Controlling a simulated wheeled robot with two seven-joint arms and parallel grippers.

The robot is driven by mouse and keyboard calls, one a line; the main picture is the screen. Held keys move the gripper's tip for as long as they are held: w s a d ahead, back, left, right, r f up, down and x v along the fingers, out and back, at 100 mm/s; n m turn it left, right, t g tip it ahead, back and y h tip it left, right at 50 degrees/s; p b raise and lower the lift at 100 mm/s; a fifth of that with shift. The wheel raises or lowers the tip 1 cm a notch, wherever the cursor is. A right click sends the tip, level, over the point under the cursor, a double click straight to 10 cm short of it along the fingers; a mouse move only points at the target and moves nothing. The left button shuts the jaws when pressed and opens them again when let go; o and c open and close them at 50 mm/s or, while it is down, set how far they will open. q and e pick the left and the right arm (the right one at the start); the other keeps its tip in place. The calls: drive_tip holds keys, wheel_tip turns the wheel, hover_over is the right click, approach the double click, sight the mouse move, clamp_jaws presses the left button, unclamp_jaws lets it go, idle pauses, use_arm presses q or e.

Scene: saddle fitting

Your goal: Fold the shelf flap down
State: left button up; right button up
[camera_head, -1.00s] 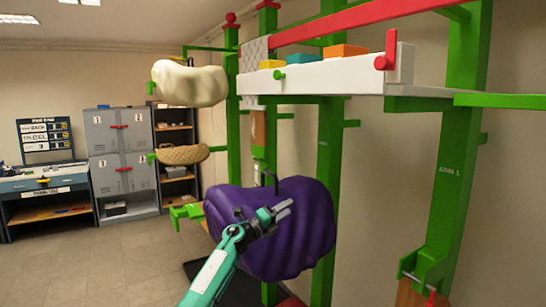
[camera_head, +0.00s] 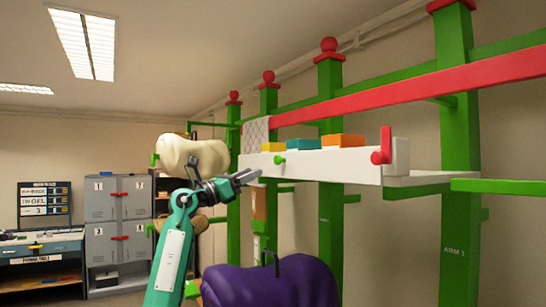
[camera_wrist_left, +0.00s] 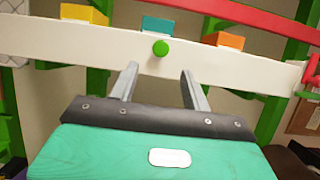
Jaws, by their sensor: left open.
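The shelf flap is a white upright board (camera_head: 335,168) along the front of the wall shelf, with a round green knob (camera_head: 280,160) near its left part. In the left wrist view the flap (camera_wrist_left: 110,48) crosses the picture and the green knob (camera_wrist_left: 160,47) sits just beyond my fingertips, between their lines. My left gripper (camera_head: 246,179) is open and empty, just below and left of the knob. It also shows in the left wrist view (camera_wrist_left: 159,74), with its fingers apart. A red lever (camera_head: 382,148) stands at the flap's right end. My right gripper is out of view.
Yellow (camera_head: 273,147), teal (camera_head: 306,144) and orange (camera_head: 343,141) blocks show above the flap's top edge. A red rail (camera_head: 410,88) runs above. A purple saddle-like shape (camera_head: 275,283) lies below, and a cream one (camera_head: 192,153) hangs behind my arm. Green posts (camera_head: 461,200) carry the shelf.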

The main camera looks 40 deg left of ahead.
sight(276, 161)
use_arm(q)
drive_tip(key=p+x, duration=0.4)
drive_tip(key=x, duration=0.5)
drive_tip(key=shift+d, duration=0.1)
clamp_jaws()
